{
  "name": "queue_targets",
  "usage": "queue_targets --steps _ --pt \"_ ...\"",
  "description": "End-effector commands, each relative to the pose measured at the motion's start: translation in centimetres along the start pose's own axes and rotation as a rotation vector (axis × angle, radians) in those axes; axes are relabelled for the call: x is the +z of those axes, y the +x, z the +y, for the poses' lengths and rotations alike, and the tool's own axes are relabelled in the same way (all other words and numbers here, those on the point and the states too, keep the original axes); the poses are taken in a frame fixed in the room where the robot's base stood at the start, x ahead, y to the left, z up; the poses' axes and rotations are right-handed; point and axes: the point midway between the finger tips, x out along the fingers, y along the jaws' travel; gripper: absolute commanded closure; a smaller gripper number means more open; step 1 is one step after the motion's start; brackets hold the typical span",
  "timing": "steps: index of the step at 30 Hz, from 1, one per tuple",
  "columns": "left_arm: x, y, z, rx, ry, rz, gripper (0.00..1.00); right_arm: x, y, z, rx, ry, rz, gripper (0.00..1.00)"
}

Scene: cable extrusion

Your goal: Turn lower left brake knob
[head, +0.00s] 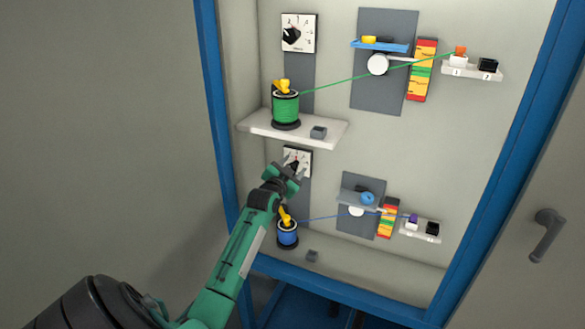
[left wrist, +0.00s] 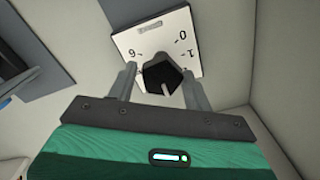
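The lower left brake knob (left wrist: 165,74) is a black knob with a pale pointer mark on a white numbered dial plate (left wrist: 140,38). In the head view the dial plate (head: 304,155) shows above the lower spool, partly hidden by my left gripper (head: 291,171). In the left wrist view my left gripper (left wrist: 158,72) has one finger on each side of the knob. A small gap shows between the left finger and the knob; the right finger is very close to it, and contact there is unclear. My right gripper is not in view.
A blue spool (head: 288,234) with a yellow top stands just below my left gripper. A white shelf (head: 260,124) with a green spool (head: 286,106) is above. A blue cabinet frame (head: 212,110) borders the left side. Blue and green cables run to the right.

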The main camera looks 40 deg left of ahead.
Motion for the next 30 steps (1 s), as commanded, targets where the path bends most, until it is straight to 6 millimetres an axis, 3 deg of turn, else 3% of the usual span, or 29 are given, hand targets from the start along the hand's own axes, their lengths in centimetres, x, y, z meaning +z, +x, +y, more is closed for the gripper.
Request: queue_targets --steps 1,5,6,17,30 --pt "0.0 0.0 0.0 0.000 0.000 0.000 0.59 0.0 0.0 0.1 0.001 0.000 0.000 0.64" --pt "0.0 0.0 0.0 0.000 0.000 0.000 0.85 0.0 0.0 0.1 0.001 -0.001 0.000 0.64" --pt "0.0 0.0 0.0 0.000 0.000 0.000 0.87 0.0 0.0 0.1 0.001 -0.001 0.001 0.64" --pt "-0.1 0.0 -0.1 0.001 -0.072 0.000 0.87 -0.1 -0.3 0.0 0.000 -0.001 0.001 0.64" --pt "0.0 0.0 -0.5 0.000 -0.398 -0.001 0.87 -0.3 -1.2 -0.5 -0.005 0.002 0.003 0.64"
